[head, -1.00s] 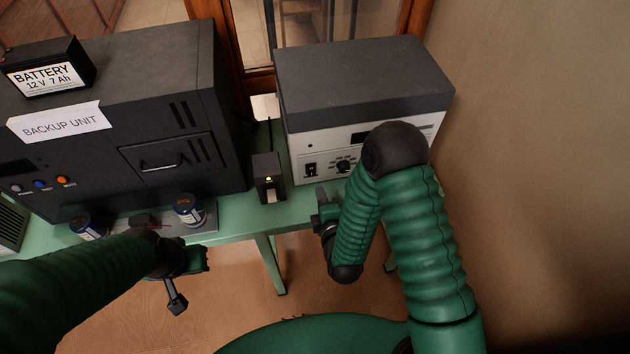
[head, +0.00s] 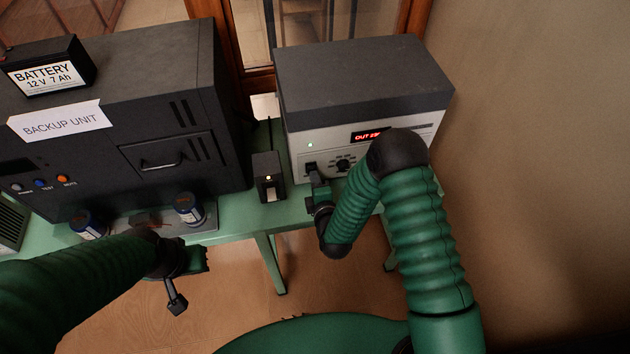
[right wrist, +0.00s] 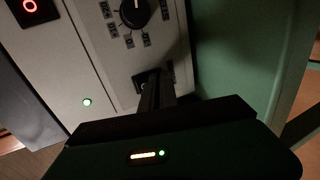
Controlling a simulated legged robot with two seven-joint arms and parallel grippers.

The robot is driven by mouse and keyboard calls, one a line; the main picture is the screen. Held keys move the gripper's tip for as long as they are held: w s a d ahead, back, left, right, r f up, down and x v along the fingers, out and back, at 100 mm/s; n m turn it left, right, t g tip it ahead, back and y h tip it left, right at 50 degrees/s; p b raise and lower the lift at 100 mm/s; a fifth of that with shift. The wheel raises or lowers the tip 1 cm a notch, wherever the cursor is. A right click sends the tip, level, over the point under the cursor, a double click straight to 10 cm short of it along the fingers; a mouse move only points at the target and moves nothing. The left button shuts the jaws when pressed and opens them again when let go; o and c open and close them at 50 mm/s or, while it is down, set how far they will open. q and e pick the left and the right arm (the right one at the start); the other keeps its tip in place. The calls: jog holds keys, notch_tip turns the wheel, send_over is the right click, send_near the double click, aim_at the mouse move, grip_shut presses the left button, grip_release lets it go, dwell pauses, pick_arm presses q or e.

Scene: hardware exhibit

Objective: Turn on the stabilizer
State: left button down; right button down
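The stabilizer (head: 370,85) is the box with a dark grey top and white front at the right of the table. In the head view its display (head: 368,136) is lit red with "OUT" and digits, and a green lamp (head: 310,145) glows. My right gripper (head: 314,172) is at the rocker switch (head: 310,167) on the lower left of the front. In the right wrist view its fingers (right wrist: 152,88) look closed together against the switch, covering part of it; contact is hard to judge. My left gripper (head: 188,280) hangs empty before the table; its finger gap is unclear.
A small black box (head: 268,177) with a lit lamp stands left of the stabilizer. The dark backup unit (head: 150,90) carries a battery (head: 48,68). Two blue cans (head: 188,208) stand at the table's front edge. A wall (head: 530,150) is close on the right.

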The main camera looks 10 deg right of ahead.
jog(key=shift+a+r, duration=0.1)
jog(key=shift+a, duration=0.1)
jog(key=shift+r, duration=0.2)
jog(key=shift+w+r+p, duration=0.1)
jog(key=shift+r+p, duration=0.55)
jog(key=shift+d, duration=0.1)
